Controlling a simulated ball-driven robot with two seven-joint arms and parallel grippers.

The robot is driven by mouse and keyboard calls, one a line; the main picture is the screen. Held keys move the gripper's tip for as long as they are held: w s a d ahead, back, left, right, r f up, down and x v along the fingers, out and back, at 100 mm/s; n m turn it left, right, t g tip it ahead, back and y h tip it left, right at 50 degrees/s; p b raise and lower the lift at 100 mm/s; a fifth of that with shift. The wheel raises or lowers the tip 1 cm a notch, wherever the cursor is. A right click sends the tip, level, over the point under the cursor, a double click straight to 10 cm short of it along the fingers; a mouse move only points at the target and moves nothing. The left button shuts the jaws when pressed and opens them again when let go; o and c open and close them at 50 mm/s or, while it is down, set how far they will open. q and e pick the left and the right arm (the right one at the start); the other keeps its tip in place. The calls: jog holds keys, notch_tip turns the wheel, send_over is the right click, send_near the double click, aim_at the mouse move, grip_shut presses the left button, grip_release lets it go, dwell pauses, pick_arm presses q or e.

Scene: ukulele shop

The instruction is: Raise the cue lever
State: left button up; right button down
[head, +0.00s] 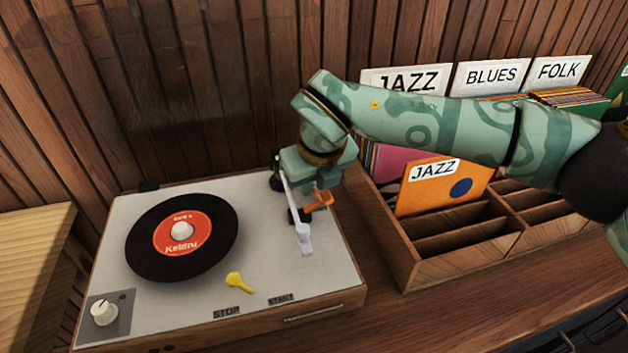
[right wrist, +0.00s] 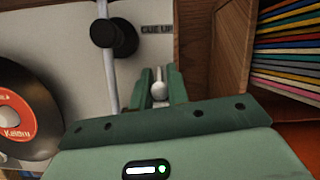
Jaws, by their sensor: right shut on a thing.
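The turntable (head: 190,308) stands on the counter with a black record on it. Its white tonearm (head: 293,205) lies to the right of the record, and its black pivot (right wrist: 115,38) shows in the right wrist view. My right gripper (head: 318,182) is over the deck's right side, just right of the tonearm. In the right wrist view its green fingers (right wrist: 159,88) are shut on a small pale ball-shaped knob (right wrist: 158,91), which looks like the cue lever's tip. A "CUE UP" label (right wrist: 157,30) shows beyond the fingers. My left gripper is out of view.
A wooden record crate (head: 410,266) with JAZZ, BLUES and FOLK cards stands close on the right. An orange piece (head: 319,202) sits just below the gripper. A yellow piece (head: 236,282) lies at the deck's front. A white knob (head: 104,312) is at front left.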

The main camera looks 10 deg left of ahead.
jog(key=shift+w+r+g, duration=0.1)
jog(key=shift+r+g, duration=0.1)
jog(key=shift+g, duration=0.1)
jog(key=shift+w+a+g+h, duration=0.1)
jog(key=shift+w+g+h, duration=0.05)
jog(key=shift+g+h, duration=0.2)
jog(key=shift+w+a+f+g+h, duration=0.1)
jog(key=shift+w+f+g+h, duration=0.2)
jog(key=shift+g, duration=0.45)
jog(key=shift+b, duration=0.6)
jog(key=shift+r+g, duration=0.1)
jog(key=shift+g, duration=0.3)
jog(key=shift+r, duration=0.15)
jog(key=c, duration=1.5)
grip_release()
jog(key=shift+o, duration=0.2)
